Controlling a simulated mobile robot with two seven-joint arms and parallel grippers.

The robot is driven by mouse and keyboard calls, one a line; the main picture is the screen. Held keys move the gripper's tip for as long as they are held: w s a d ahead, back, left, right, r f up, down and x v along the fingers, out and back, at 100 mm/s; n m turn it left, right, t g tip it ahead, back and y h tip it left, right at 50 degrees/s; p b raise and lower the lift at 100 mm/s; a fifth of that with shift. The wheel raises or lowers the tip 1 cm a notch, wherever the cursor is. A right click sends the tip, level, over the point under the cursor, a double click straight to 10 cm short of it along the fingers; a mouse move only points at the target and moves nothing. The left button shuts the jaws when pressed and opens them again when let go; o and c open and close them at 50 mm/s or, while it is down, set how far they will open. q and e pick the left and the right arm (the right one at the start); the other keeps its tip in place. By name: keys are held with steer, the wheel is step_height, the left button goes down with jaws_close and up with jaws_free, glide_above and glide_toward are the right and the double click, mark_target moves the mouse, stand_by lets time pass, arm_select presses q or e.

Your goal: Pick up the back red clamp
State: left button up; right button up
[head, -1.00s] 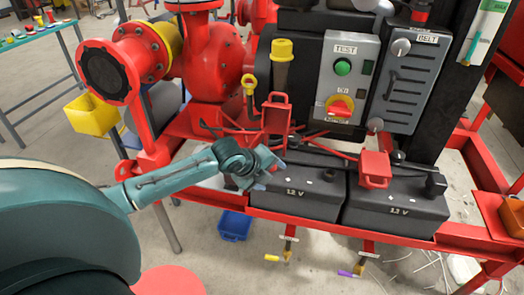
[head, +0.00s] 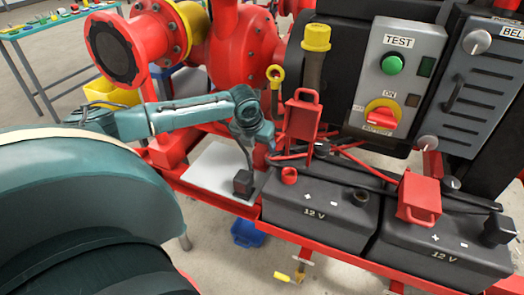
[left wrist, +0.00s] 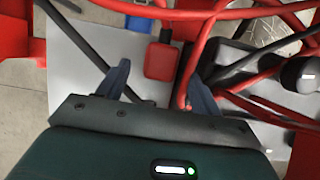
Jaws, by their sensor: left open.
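The back red clamp (head: 302,115) stands upright behind the left battery, with red cables at its foot. A second red clamp (head: 420,197) sits at the front right, on the right battery. My left gripper (head: 271,135) is open and empty, just left of the back clamp and apart from it. In the left wrist view my two dark fingers (left wrist: 158,88) are spread, with a red block (left wrist: 161,61) showing between and beyond their tips; it looks like the back clamp, but I cannot be sure. My right gripper is not in view.
Two black 12 V batteries (head: 312,205) sit on the red skid frame (head: 330,256). A black clamp (head: 243,183) rests on a pale plate (head: 212,172) below my gripper. Red cables (left wrist: 268,80) lie close right of my fingers. The test panel (head: 392,75) stands behind.

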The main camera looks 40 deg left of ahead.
mark_target(261, 149)
arm_select(q)
steer(key=shift+b+x, duration=0.45)
steer(key=shift+x, duration=2.35)
steer(key=shift+d, duration=0.1)
steer(key=shift+c, duration=0.4)
steer(key=shift+r, duration=0.1)
steer(key=c, duration=1.2)
